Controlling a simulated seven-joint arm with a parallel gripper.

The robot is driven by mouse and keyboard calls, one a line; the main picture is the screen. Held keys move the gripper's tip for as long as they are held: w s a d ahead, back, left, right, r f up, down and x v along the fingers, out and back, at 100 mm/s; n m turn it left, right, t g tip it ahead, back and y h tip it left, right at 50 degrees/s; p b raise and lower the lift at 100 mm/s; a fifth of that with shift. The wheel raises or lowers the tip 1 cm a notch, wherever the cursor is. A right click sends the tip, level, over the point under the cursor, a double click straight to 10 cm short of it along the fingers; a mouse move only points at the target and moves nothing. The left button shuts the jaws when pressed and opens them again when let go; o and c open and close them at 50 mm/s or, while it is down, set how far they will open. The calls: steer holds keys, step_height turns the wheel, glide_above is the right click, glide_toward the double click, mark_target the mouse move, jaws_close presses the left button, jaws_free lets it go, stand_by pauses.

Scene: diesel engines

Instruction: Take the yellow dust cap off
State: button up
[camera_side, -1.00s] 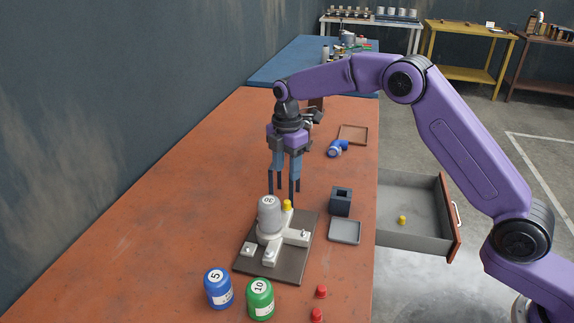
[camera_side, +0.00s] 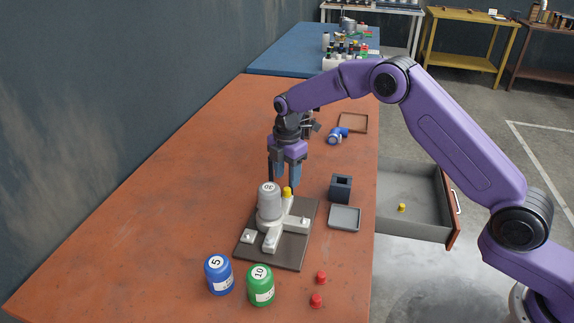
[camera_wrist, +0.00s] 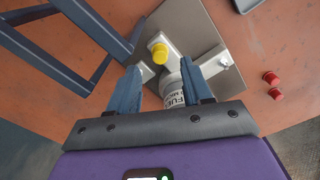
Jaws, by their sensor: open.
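The yellow dust cap (camera_side: 288,191) sits on an upright post of a pale fitting, beside a grey fuel filter canister (camera_side: 268,205). In the wrist view, the cap (camera_wrist: 159,53) shows just past my fingertips, roughly centred between them, with the canister (camera_wrist: 173,92) closer in. My gripper (camera_side: 286,184) points down just above and behind the cap in the side view. Its blue fingers (camera_wrist: 161,68) are spread apart with nothing held between them. I cannot tell the exact height gap to the cap.
The fitting stands on a dark plate (camera_side: 258,257). Blue (camera_side: 218,275) and green (camera_side: 260,286) jars and red caps (camera_side: 317,301) stand in front. A dark block (camera_side: 340,188) and grey tray (camera_side: 344,218) lie right. Another yellow cap (camera_side: 402,207) lies in the open drawer (camera_side: 425,232).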

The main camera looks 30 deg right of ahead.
mark_target(287, 188)
steer(key=shift+f, duration=2.2)
jaws_close()
